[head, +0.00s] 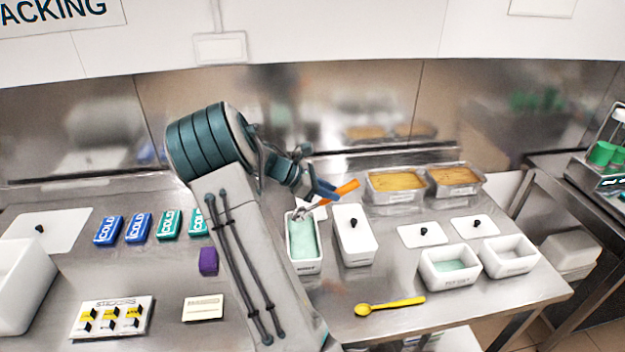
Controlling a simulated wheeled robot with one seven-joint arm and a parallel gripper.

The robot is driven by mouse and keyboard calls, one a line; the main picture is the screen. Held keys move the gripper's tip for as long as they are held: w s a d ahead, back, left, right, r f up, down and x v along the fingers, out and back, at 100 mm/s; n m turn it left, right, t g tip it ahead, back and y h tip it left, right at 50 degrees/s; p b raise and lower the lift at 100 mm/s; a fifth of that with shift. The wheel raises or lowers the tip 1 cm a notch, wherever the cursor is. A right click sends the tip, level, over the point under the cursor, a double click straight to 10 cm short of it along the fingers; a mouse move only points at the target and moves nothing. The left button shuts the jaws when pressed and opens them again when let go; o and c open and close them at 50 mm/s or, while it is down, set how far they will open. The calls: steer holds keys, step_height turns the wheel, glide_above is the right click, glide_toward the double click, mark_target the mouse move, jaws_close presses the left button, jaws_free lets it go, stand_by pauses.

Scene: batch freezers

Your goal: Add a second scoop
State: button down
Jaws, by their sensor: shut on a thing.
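My gripper (325,191) is shut on the orange handle of a scoop (347,187), above the back end of a long white tub (291,258) of mint-green ice cream (303,240). The scoop's metal head is at the far end of that tub; I cannot tell whether it touches the ice cream or holds any. A small white tub (437,279) at the right has a mint-green layer at its bottom. Another small white tub (510,267) beside it looks empty.
A lidded white tub (355,247) stands right of the open one. Two pans of yellow-orange contents (397,180) stand behind. Two loose white lids (422,235) lie near the small tubs. A yellow spoon (390,306) lies in front. Cold packs (139,228) lie left.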

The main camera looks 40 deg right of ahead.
mark_target(323, 199)
steer(key=shift+s+d+f+b, duration=0.1)
steer(key=shift+s+f+b, duration=0.05)
steer(key=shift+f+b, duration=0.4)
steer(key=shift+t+y, duration=0.3)
steer(key=shift+y, duration=0.2)
step_height(323, 199, down, 5)
steer(key=b, duration=0.3)
steer(key=shift+r+p, duration=0.7)
steer(key=shift+r, duration=0.2)
steer(key=y+p, duration=0.1)
steer(key=s+d+t+y+p, duration=0.1)
steer(key=p, duration=0.1)
steer(key=shift+d+r, duration=0.15)
steer(key=shift+r, duration=0.1)
steer(key=shift+s+d+t+y+p, duration=0.15)
steer(key=shift+d+t+y+p, duration=0.1)
steer(key=shift+t+y+p, duration=0.4)
steer(key=shift+f, duration=0.1)
